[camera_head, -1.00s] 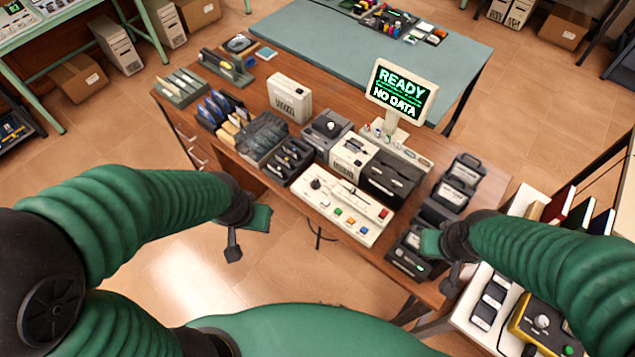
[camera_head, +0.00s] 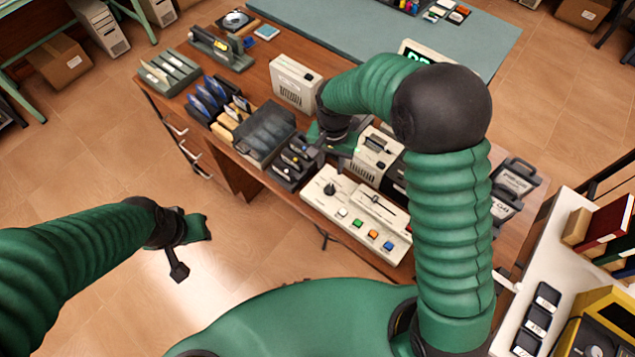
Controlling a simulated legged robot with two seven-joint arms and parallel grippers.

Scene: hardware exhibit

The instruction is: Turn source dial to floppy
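A white control panel (camera_head: 352,212) lies on the wooden desk, with a black knob (camera_head: 330,189) at its left end and coloured buttons along its front. In the earlier frame a grey box with a black dial stands behind this panel; now my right gripper (camera_head: 331,143) and forearm cover it. I cannot tell which knob is the source dial. My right gripper is low over that spot; its fingertips are partly hidden, so contact and opening cannot be told. My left gripper (camera_head: 189,248) is empty, fingers apart, over the floor left of the desk.
A white drive box (camera_head: 372,155) is partly behind my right arm. A cream box (camera_head: 294,83), a dark disk bin (camera_head: 263,132) and a small tray (camera_head: 293,163) stand left of it. The monitor (camera_head: 412,50) is mostly hidden. Black cartridges (camera_head: 515,178) stand at right.

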